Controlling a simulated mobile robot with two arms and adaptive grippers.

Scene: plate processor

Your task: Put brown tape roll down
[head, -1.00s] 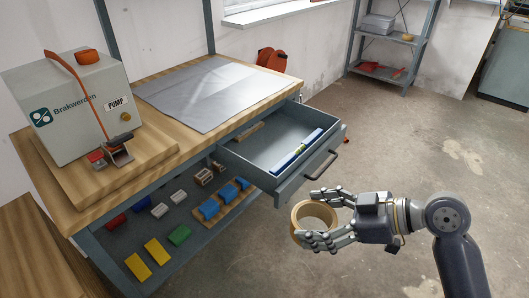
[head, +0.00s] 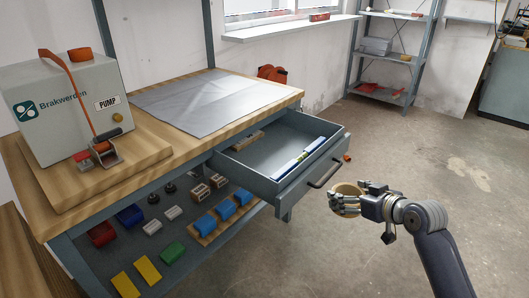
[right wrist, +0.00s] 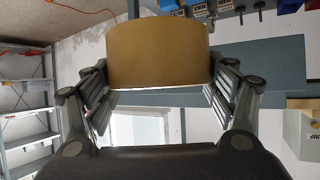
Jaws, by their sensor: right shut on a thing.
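The brown tape roll (head: 347,189) is in my right gripper (head: 350,200), to the right of the open drawer's front in the head view. In the right wrist view the roll (right wrist: 158,54) fills the upper middle, with a finger of the gripper (right wrist: 160,85) on each side of it. The gripper is shut on the roll and holds it off any surface. Part of the roll is hidden behind the fingers in the head view. My left gripper is not in view.
An open drawer (head: 258,184) holds a blue-and-white long object (head: 300,158). The bench top (head: 62,211) carries a grey mat (head: 200,97) and a pump box (head: 65,100). Colored blocks sit on the lower shelf (head: 190,268). The floor at right is clear.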

